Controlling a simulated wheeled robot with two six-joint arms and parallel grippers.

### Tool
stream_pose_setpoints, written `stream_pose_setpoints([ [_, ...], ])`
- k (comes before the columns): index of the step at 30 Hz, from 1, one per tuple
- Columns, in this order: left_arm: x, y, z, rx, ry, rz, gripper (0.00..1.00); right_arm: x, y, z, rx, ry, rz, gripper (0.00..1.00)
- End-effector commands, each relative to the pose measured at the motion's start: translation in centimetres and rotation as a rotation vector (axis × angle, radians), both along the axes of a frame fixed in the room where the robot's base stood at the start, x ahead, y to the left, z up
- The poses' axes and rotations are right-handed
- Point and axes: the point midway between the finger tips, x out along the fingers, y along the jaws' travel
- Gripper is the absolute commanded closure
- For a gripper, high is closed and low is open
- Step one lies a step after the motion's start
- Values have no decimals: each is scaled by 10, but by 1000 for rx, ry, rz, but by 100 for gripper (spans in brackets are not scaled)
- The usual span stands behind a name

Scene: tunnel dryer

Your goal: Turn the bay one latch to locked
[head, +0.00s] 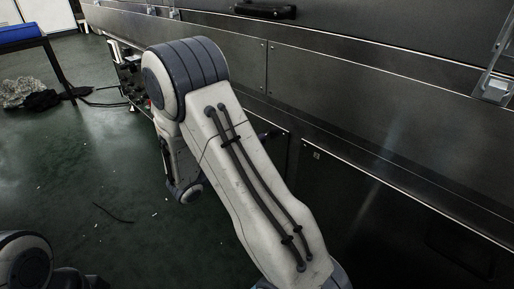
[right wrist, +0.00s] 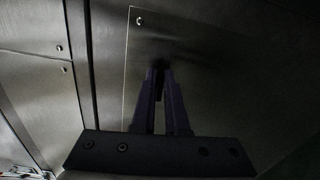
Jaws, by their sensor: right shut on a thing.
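My right gripper (right wrist: 160,70) shows in the right wrist view, its two dark fingers pointing at a grey metal panel (right wrist: 220,75). The fingertips are close together around a small dark part (right wrist: 159,64) on the panel, which I take to be the bay one latch. The fingers hide most of it, so I cannot tell which way it is turned. In the head view my own right arm covers the area of the gripper. A short dark piece (head: 269,134) shows just beyond the arm against the machine's side. My left gripper is not in view.
The dryer's long metal side (head: 350,85) runs along the right, with a black handle (head: 265,11) above and a clear-and-metal latch fitting (head: 493,88) at far right. Cables and fittings (head: 130,75) are at its far end. The green floor (head: 80,165) is mostly open.

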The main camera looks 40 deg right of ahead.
Motion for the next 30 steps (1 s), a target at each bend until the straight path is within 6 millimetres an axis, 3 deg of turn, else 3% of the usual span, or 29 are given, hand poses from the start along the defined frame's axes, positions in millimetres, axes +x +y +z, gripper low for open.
stream_pose_setpoints([
  [7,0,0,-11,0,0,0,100,0,0,-3,9,-92,0,100],
  [24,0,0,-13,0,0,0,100,0,0,-2,13,-122,0,100],
  [27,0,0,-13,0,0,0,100,0,0,-2,13,-122,0,59],
  [30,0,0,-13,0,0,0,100,0,0,-2,12,-122,0,59],
])
